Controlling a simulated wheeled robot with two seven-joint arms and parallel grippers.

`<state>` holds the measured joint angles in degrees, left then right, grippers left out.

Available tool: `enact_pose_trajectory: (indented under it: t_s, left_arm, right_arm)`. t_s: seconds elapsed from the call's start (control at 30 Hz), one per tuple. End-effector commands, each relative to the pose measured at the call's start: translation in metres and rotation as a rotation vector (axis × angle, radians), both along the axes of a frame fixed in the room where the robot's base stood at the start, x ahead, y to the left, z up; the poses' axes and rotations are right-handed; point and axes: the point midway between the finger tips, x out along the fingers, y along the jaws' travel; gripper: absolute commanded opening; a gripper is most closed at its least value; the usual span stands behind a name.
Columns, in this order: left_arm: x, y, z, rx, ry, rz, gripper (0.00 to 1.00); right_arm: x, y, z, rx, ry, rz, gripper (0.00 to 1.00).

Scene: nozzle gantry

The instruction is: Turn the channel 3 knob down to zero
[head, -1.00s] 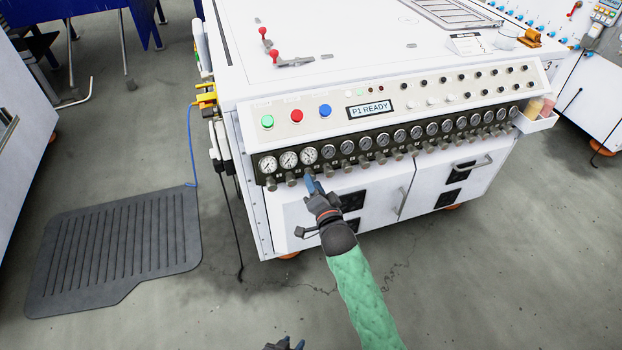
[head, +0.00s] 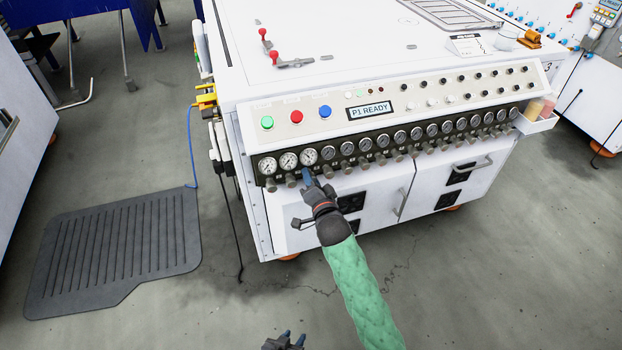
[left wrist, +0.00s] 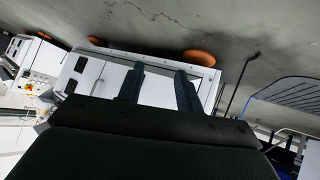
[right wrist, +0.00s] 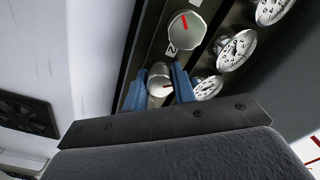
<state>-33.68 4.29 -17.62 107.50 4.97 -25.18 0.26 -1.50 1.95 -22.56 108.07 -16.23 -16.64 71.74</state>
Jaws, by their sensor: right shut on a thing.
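The channel 3 knob (right wrist: 158,84) is a small pale knob with a red mark, under the third large gauge. My right gripper (head: 306,174) reaches the knob row from below. In the right wrist view its two blue fingers (right wrist: 160,82) stand on either side of the knob and are shut on it. My left gripper (left wrist: 160,82) is open and empty, low in front of the machine, at the bottom of the head view (head: 284,341).
A neighbouring knob (right wrist: 184,31) with a red pointer and a label reading 2 sits close by. More knobs run right along the black gauge strip (head: 400,150). Cabinet doors with a handle (head: 402,203) lie below. The floor in front is clear.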

Motion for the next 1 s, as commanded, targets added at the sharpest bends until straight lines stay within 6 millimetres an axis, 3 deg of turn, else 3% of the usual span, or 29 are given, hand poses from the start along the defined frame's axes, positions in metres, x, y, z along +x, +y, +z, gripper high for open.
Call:
enact_pose_trajectory:
  t_s: [0.17,0.27,0.37,0.77,1.0]
  left_arm:
    - [-0.006,0.000,-0.006,0.005,0.030,-0.003,0.35]
    - [-0.036,0.005,-0.034,0.026,0.129,-0.012,0.35]
    - [-0.045,0.007,-0.040,0.032,0.168,-0.016,0.35]
    - [-0.040,0.005,-0.014,0.029,0.155,-0.018,0.35]
    - [-0.039,0.004,0.011,0.028,0.155,-0.021,0.35]
  right_arm:
    - [0.000,0.000,0.000,-0.013,-0.003,-0.001,0.04]
    - [0.000,0.000,0.001,-0.029,-0.008,-0.001,0.04]
    - [0.000,0.000,0.001,-0.051,-0.016,-0.001,0.04]
    - [0.000,-0.001,0.003,-0.209,-0.066,-0.001,0.04]
    - [0.000,0.000,0.004,-0.425,-0.136,0.000,0.04]
